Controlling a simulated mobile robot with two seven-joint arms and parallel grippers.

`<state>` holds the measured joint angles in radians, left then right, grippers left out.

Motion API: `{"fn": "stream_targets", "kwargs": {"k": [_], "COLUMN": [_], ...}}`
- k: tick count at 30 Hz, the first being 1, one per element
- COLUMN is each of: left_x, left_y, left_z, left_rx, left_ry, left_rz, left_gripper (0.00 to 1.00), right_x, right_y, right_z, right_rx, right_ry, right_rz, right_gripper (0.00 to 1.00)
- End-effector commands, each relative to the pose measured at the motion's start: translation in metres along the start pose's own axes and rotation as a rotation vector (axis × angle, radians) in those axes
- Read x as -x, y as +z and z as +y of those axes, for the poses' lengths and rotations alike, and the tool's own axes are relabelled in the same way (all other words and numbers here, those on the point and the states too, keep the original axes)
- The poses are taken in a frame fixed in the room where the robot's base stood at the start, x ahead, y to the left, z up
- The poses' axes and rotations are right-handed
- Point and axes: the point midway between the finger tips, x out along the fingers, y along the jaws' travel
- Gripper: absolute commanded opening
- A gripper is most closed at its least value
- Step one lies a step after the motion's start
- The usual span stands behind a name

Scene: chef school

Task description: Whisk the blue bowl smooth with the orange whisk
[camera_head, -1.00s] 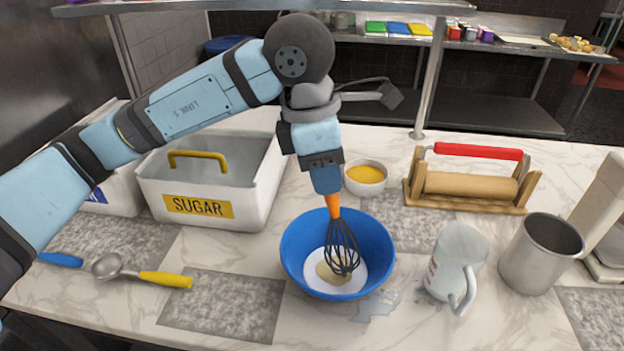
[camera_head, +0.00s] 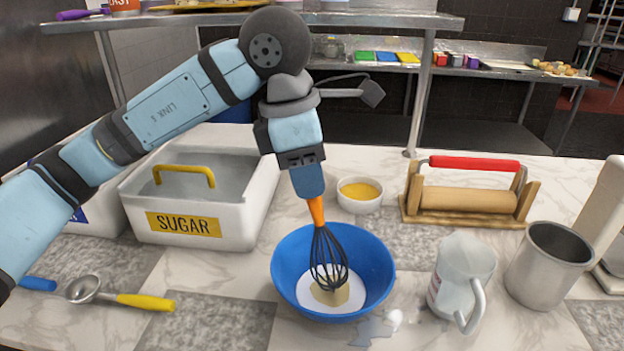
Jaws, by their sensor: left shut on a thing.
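The blue bowl (camera_head: 287,262) stands on the marble counter in the middle of the view. A white liquid and a beige lump (camera_head: 330,293) lie in its bottom. My left gripper (camera_head: 312,192) points down above the bowl and is shut on the orange handle of the whisk (camera_head: 317,210). The whisk hangs nearly upright, and its dark wires (camera_head: 328,258) are inside the bowl, at or in front of the beige lump. Whether the wire tip touches the bowl's bottom cannot be told. My right gripper is not in view.
A sugar bin (camera_head: 240,222) stands left of the bowl, with a yellow-handled scoop (camera_head: 140,300) in front. A small bowl of yellow liquid (camera_head: 360,191) sits behind. A pitcher (camera_head: 462,275), a metal cup (camera_head: 547,262) and a rolling pin on a stand (camera_head: 468,200) are to the right.

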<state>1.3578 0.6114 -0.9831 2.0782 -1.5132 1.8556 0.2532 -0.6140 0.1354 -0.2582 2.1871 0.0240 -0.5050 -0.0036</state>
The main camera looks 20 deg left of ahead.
Motion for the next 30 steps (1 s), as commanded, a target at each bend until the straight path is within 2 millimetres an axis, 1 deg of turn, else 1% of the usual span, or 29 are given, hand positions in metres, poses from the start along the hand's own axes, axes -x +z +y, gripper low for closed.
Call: {"fn": "stream_targets", "kwargs": {"k": [10, 13, 20, 30], "left_x": [0.001, 0.004, 0.021, 0.049], "left_y": [-0.001, -0.001, 0.0, 0.0], "left_z": [0.0, 0.0, 0.0, 0.0], "left_rx": [0.0, 0.0, 0.0, 0.0], "left_ry": [0.0, 0.001, 0.001, 0.001], "left_rz": [0.0, 0.0, 0.0, -0.001], "left_gripper": [0.01, 0.01, 0.01, 0.01], "right_x": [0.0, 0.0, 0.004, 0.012], "right_y": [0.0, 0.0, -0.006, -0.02], "right_z": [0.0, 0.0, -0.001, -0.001], "right_rx": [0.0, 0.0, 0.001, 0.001], "right_ry": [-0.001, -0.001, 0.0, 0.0], "right_rz": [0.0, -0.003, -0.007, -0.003], "right_gripper": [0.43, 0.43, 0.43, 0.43]}}
